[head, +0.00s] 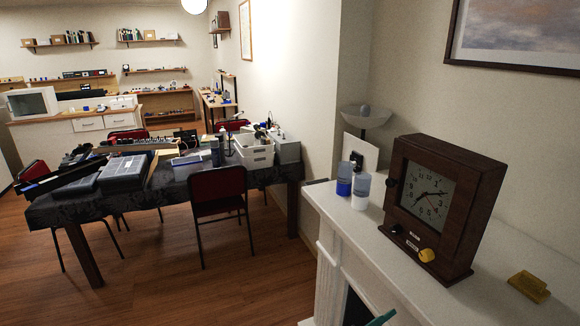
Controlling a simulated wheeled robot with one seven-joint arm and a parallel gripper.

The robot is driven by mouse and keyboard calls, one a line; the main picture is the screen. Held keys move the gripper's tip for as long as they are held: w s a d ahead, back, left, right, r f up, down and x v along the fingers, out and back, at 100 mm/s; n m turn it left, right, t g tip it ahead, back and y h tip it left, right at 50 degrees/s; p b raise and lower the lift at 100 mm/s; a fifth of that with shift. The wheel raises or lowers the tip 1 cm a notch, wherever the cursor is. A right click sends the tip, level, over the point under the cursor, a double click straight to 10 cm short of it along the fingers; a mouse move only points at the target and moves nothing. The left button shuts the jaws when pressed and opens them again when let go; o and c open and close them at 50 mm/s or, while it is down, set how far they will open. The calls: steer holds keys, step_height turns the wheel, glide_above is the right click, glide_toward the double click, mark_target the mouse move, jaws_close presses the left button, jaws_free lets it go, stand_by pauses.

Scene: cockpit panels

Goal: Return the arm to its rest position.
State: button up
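My gripper does not show in the head view, and no part of my arm can be made out for sure. A small teal piece (382,318) pokes in at the bottom edge, in front of the mantel. Too little of it shows to tell what it is.
At right, a white mantel shelf (378,250) bears a brown wooden clock (440,205), two small bottles (344,180) (361,192) and a yellow object (529,286). A cluttered dark-covered table (110,205) and a red chair (218,190) stand left. Wooden floor (200,295) in front is clear.

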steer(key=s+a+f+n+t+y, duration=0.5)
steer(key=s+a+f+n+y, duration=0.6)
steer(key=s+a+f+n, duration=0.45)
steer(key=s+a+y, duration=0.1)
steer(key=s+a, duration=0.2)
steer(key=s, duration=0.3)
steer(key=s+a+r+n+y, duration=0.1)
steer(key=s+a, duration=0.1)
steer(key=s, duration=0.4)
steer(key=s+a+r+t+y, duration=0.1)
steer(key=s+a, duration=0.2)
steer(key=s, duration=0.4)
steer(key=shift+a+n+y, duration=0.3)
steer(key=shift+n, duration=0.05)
